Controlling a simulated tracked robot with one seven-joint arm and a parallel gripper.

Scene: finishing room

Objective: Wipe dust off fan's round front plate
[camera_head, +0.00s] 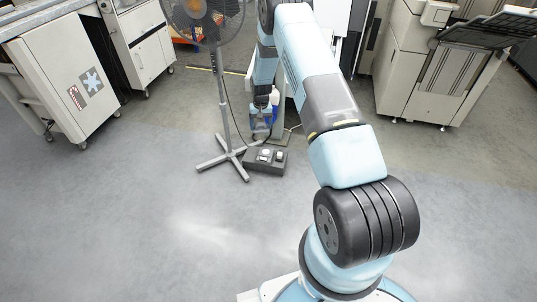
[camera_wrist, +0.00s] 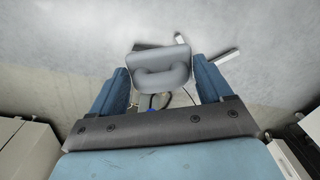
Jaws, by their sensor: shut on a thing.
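A standing fan (camera_head: 205,22) with a dark round cage is at the top left in the head view, cut off by the upper edge. Its round front plate (camera_head: 195,5) shows only partly near that edge, and I cannot make out dust on it. My gripper (camera_head: 262,122) points down, low and just right of the fan's pole, apart from the cage. In the wrist view my gripper (camera_wrist: 161,78) has its two blue fingers on either side of a grey block with a curved handle (camera_wrist: 160,72), shut on it. This block is hard to make out in the head view.
A dark box with light fittings (camera_head: 265,160) lies on the floor below my gripper, beside the fan's crossed feet (camera_head: 224,158). Thin cables run nearby. A wheeled cabinet (camera_head: 70,90) stands left, grey machines (camera_head: 425,75) right. The front floor is clear.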

